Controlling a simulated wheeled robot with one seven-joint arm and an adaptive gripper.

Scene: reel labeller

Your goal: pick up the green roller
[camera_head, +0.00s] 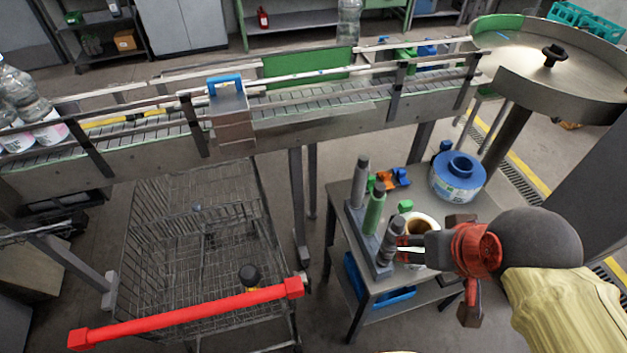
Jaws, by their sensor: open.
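The green roller (375,208) stands upright in a dark grey holder (356,225) on the small metal table. A grey roller (360,183) stands behind it and another grey roller (391,241) in front of it, in the same holder. My gripper (399,249) reaches in from the right. It is open, with its fingertips close to the front grey roller, nearer to the camera than the green roller. The gap between the fingers is hard to make out. The green roller's lower end is hidden in the holder.
On the table (345,285) are a blue reel (458,177), a white round thing with brown inside (418,226), and small orange and blue parts (393,178). A conveyor (330,108) runs behind. A wire cart (190,245) with a red handle stands left.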

